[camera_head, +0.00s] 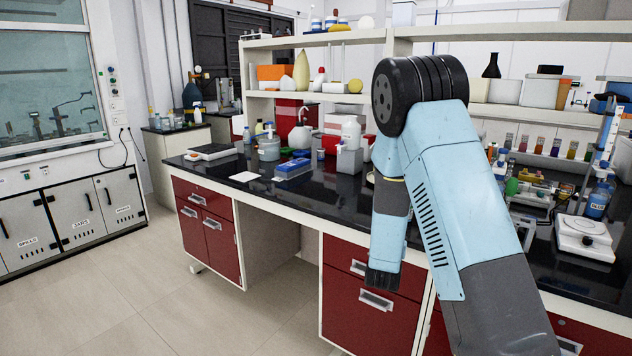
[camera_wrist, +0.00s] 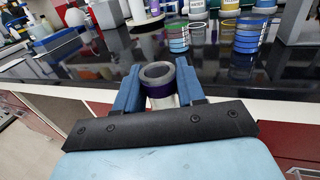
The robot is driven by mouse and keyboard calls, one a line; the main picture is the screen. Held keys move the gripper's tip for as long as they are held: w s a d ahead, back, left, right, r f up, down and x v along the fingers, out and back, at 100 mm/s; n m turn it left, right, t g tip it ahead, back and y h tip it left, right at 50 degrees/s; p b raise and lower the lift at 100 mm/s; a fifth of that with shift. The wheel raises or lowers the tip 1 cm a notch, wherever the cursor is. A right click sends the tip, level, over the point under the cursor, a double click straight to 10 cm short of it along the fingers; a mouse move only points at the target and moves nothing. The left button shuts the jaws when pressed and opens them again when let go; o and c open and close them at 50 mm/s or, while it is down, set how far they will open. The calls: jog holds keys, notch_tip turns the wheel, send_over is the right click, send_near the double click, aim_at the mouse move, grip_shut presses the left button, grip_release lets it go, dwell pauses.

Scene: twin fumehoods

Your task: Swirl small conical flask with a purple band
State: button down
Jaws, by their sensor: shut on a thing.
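The small conical flask (camera_wrist: 160,88) with a purple band shows in the wrist view. I look at its round grey rim from above, with the purple band just below it. My gripper (camera_wrist: 158,92) has its two blue fingers on either side of the flask and is shut on it. The flask appears held in front of the bench edge, with its lower part hidden by the dark plate of my gripper.
The black bench top (camera_head: 335,196) carries a blue box (camera_head: 293,169), a white balance (camera_head: 585,238) and many bottles. In the wrist view several banded jars (camera_wrist: 247,35) stand beyond the flask. Red drawers (camera_head: 370,300) lie below the bench. The floor at left is clear.

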jog(key=shift+w+d+f, duration=0.1)
jog(key=shift+w+f, duration=0.1)
jog(key=shift+f, duration=0.35)
jog(key=shift+w+a+f+y, duration=0.1)
jog(key=shift+a+f+y, duration=0.1)
jog(key=shift+a+y, duration=0.1)
jog(key=a, duration=0.4)
jog(key=d, duration=0.4)
jog(key=shift+d+f, duration=0.1)
jog(key=shift+d, duration=0.3)
jog(key=a, duration=0.5)
jog(key=d, duration=0.5)
jog(key=shift+d, duration=0.25)
jog(key=a, duration=0.6)
jog(key=shift+d, duration=2.7)
